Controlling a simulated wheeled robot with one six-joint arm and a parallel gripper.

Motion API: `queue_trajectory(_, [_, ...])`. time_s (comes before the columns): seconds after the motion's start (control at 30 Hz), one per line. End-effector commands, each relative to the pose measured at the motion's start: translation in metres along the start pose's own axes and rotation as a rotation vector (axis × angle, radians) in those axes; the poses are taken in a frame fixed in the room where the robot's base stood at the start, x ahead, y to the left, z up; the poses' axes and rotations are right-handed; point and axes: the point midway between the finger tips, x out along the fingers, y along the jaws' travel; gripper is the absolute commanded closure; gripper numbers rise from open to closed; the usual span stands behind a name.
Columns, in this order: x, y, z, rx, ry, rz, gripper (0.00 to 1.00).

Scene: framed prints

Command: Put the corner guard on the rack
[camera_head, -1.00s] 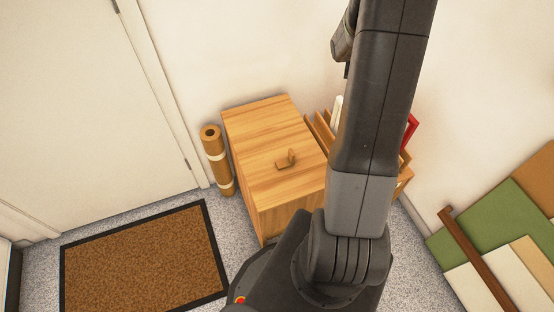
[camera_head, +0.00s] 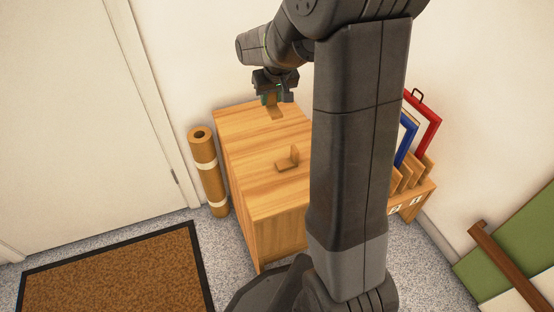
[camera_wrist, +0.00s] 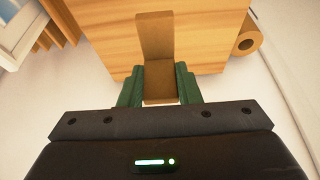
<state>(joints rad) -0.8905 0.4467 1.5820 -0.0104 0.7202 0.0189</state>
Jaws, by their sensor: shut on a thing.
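My gripper (camera_head: 272,97) is shut on a brown, L-shaped cardboard corner guard (camera_head: 276,112) at the back of the wooden cabinet's top. In the wrist view, the green fingers (camera_wrist: 159,88) close on the lower part of this corner guard (camera_wrist: 155,38), and its long flap reaches away over the cabinet. I cannot tell whether it touches the wood. A second, similar corner guard (camera_head: 288,161) stands on the cabinet top. The slotted wooden rack (camera_head: 416,203) stands right of the cabinet, partly hidden behind my arm. It holds a red-framed print (camera_head: 427,122) and a blue-framed print (camera_head: 407,140).
The cabinet (camera_head: 277,235) has free room on its top. A brown roll (camera_head: 207,173) stands upright at its left, near the door (camera_head: 60,110). A doormat (camera_head: 115,275) lies at front left. Green and cream boards (camera_head: 505,250) and a brown strip (camera_head: 510,267) are at right.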

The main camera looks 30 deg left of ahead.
Motion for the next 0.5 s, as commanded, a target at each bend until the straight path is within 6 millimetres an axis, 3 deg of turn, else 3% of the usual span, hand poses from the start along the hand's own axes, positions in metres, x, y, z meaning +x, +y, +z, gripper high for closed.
queue_trajectory(0.5, [0.055,-0.008,0.023,-0.017,-0.001,-0.010,0.91])
